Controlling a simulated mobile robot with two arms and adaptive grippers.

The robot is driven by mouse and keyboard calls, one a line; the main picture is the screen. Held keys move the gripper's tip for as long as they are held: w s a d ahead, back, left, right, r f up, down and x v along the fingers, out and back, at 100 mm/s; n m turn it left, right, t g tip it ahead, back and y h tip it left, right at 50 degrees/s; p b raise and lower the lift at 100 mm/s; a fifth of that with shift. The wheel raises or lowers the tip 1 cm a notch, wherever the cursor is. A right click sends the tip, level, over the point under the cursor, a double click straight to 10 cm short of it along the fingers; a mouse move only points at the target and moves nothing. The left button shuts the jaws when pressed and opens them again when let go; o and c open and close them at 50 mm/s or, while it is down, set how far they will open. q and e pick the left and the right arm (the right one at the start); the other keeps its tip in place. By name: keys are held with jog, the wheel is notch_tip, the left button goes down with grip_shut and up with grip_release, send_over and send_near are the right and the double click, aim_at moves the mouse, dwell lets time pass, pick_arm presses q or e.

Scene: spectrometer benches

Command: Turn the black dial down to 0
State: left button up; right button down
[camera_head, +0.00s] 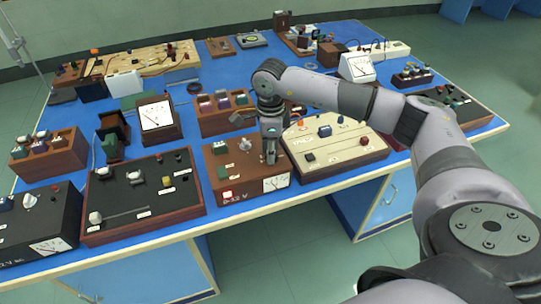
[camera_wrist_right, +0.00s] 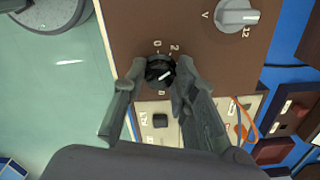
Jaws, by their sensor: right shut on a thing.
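The black dial (camera_wrist_right: 158,70) sits on the brown face of a power box in the right wrist view. Printed marks 0 and 2 show beside it. A small pale mark shows on the dial, but I cannot tell its exact setting. My right gripper (camera_wrist_right: 161,72) has a finger on each side of the dial and is shut on it. In the head view, my right gripper (camera_head: 271,157) is over the right part of the brown power box (camera_head: 228,180) and hides the dial. My left gripper is not in view.
A grey knob (camera_wrist_right: 238,14) marked V and 12 is on the same face. A cream panel box (camera_head: 345,150) stands close to the right, and a black-topped box (camera_head: 140,210) to the left. The blue table (camera_head: 175,235) is crowded with instruments.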

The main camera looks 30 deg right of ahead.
jog(key=n+b, duration=0.3)
jog(key=n, duration=0.2)
jog(key=shift+f+n, duration=0.1)
jog(key=shift+n, duration=0.2)
jog(key=n+b, duration=0.1)
jog(key=n, duration=0.1)
jog(key=shift+n+b, duration=0.3)
jog(key=shift+b, duration=0.05)
jog(key=shift+n+b, duration=0.6)
jog(key=shift+n, duration=0.8)
jog(key=c, duration=1.3)
grip_release()
jog(key=shift+s, duration=0.1)
